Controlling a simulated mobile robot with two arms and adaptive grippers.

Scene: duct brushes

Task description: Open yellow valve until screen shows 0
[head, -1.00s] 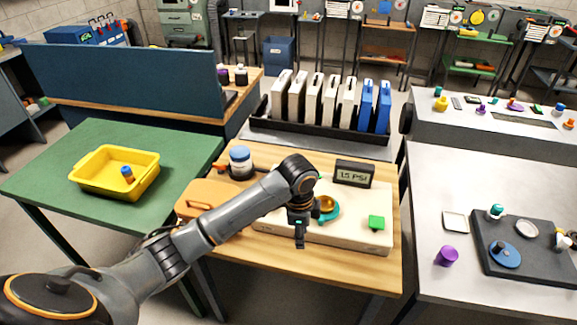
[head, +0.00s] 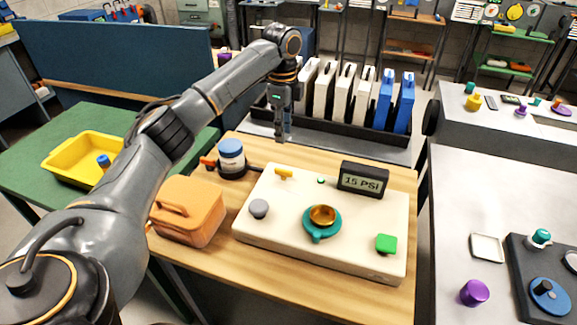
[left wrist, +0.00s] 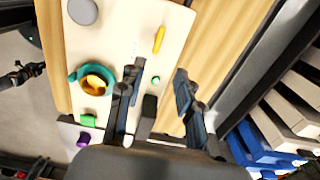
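The yellow valve (head: 284,174) is a small yellow handle at the back left of a cream panel (head: 262,232) on the wooden table. It also shows in the left wrist view (left wrist: 158,40), just beyond my fingertips. The screen (head: 362,180) at the panel's back right reads "15 PSI". My left gripper (head: 280,134) hangs fingers down, above and behind the valve in the head view, apart from it. In the left wrist view the gripper (left wrist: 160,68) has its fingers spread with nothing between them. My right gripper is not in view.
The panel also bears a grey knob (head: 259,208), a teal ring with a gold centre (head: 322,216) and a green button (head: 386,243). A blue-lidded jar (head: 231,158) and an orange case (head: 188,212) stand to its left. White and blue binders (head: 385,100) stand behind.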

